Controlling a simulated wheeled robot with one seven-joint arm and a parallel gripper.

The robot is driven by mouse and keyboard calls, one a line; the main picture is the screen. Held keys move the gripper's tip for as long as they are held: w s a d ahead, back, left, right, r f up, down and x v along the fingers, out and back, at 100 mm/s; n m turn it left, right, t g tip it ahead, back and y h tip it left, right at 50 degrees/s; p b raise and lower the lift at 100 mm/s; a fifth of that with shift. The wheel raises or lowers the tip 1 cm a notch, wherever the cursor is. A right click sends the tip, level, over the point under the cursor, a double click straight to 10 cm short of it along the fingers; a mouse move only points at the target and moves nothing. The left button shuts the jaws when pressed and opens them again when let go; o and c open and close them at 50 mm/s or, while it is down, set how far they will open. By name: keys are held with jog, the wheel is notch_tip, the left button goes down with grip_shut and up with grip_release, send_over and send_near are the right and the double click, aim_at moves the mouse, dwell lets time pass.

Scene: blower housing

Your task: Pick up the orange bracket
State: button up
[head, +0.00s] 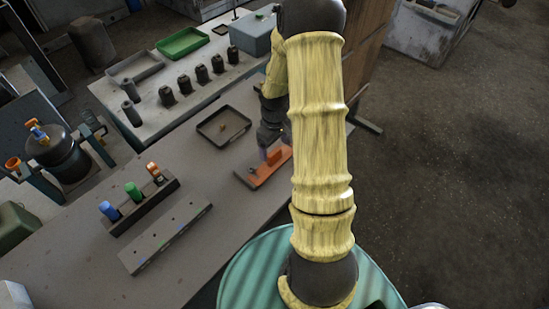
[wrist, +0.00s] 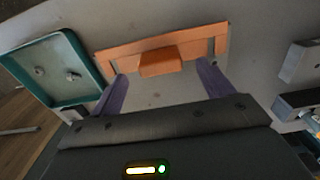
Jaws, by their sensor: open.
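The orange bracket (head: 264,168) lies on the grey table near my arm in the head view. In the wrist view the bracket (wrist: 205,45) is a flat orange plate with slots near its ends and a raised block at its middle. My gripper (wrist: 160,80) shows two purple fingers, spread apart and empty. The fingertips point at the bracket, one on each side of the raised block. Whether they touch the plate cannot be told. In the head view my arm partly hides the gripper (head: 268,156), which is just over the bracket.
A shallow dark tray (head: 209,135) with small parts lies left of the bracket. A rack (head: 146,203) holds blue, green and orange-topped pieces, and a long grey block (head: 165,236) lies beside it. A second table behind carries a green tray (head: 182,43) and several dark cylinders.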

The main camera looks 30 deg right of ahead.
aim_at(274, 152)
jog(key=shift+f+p, duration=0.65)
jog(key=shift+f, duration=1.45)
jog(key=c, duration=1.2)
jog(key=shift+c, duration=0.2)
jog(key=shift+r, duration=0.1)
notch_tip(274, 152, up, 9)
jog(key=shift+w+b, duration=0.1)
jog(key=shift+b, duration=0.95)
jog(key=c, duration=0.5)
jog(key=shift+o, duration=0.2)
jog(key=shift+r, duration=0.5)
